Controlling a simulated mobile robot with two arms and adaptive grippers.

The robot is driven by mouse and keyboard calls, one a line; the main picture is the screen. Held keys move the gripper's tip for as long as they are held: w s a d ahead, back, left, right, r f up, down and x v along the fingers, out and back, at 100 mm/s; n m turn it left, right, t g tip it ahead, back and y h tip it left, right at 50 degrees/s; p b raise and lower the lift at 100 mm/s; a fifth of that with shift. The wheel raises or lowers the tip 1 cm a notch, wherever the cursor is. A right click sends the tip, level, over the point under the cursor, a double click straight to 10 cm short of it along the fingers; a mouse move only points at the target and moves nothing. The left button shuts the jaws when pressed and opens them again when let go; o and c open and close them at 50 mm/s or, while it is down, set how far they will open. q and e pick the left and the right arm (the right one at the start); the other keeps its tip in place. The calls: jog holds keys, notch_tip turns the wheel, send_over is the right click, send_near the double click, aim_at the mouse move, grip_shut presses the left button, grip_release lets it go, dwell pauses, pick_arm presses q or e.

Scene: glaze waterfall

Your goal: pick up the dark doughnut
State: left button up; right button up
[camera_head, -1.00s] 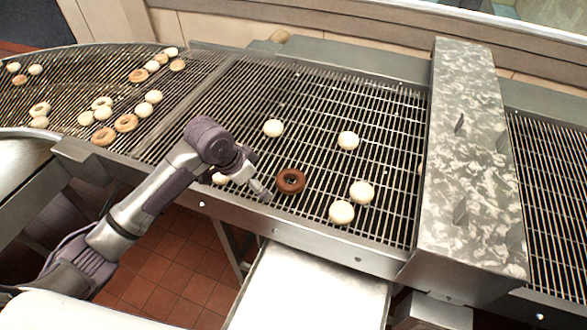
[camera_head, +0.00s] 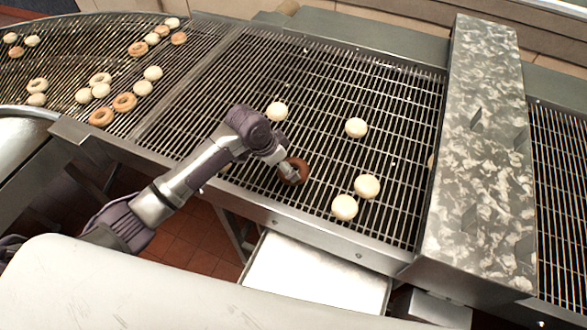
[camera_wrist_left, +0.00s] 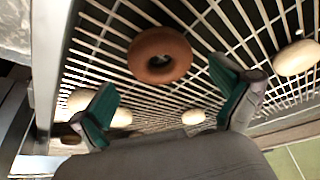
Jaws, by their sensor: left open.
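The dark doughnut (camera_head: 299,170) is a brown ring lying on the wire conveyor grate (camera_head: 330,95). In the head view my left gripper (camera_head: 290,172) is over its left side and hides part of it. In the left wrist view the dark doughnut (camera_wrist_left: 160,55) lies on the grate beyond the fingertips, toward the gap between them. My left gripper (camera_wrist_left: 170,98) is open there, with teal-padded fingers spread apart and nothing between them. My right gripper is not in either view.
Pale doughnuts (camera_head: 356,127) lie around the dark one, two of them (camera_head: 344,207) to its lower right. A mottled metal cover (camera_head: 483,150) spans the conveyor at right. Several more doughnuts (camera_head: 124,102) lie on the curved belt at left. A metal tray (camera_head: 315,275) sits below the front rail.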

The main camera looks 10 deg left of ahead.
aim_at(297, 163)
pick_arm(q)
jog(key=shift+p+x, duration=0.55)
jog(key=shift+x, duration=1.45)
jog(key=shift+w+d+f, duration=0.2)
jog(key=shift+d+f, duration=0.05)
jog(key=shift+f, duration=0.15)
jog(key=c, duration=0.8)
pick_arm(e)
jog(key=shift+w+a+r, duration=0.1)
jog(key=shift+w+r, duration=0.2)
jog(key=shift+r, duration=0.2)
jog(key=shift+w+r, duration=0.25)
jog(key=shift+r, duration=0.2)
